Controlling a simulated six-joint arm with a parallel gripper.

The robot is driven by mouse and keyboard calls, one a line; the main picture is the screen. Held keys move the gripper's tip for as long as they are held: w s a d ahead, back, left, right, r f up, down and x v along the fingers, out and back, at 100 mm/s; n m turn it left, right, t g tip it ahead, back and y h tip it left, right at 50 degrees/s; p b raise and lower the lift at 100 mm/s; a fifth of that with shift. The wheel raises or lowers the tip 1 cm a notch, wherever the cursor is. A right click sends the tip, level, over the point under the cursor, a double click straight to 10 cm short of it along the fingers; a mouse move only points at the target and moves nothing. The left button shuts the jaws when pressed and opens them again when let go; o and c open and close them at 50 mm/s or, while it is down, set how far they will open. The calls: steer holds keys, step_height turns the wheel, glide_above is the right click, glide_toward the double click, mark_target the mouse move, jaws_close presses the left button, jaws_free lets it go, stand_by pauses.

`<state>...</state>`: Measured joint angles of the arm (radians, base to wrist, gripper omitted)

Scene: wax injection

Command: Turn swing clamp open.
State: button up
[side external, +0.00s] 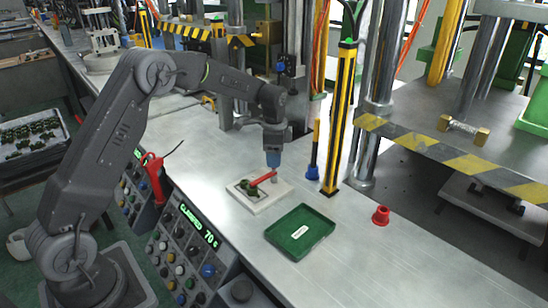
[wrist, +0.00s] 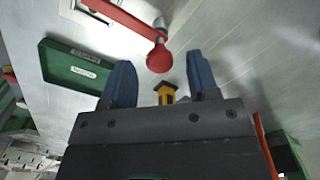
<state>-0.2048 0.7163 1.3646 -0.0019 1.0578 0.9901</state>
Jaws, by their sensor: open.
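The swing clamp is a red arm (side external: 262,179) lying across a pale fixture block (side external: 262,208), over dark green parts (side external: 246,187) at the block's left. In the wrist view the red arm (wrist: 115,17) runs in from upper left and ends in a round red knob (wrist: 159,60). My gripper (side external: 273,163) points down over the right end of the clamp. In the wrist view my gripper (wrist: 160,76) is open, blue fingers apart, with the knob just beyond and between the fingertips. Nothing is held. Contact with the clamp cannot be told.
A green tray (side external: 312,244) lies in front of the block; it also shows in the wrist view (wrist: 68,63). A yellow-black post (side external: 340,130) and a blue-based tool (side external: 312,168) stand behind. A red cap (side external: 381,216) sits at right. Bench around it is clear.

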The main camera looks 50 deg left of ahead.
steer(key=shift+f, duration=0.5)
jaws_close()
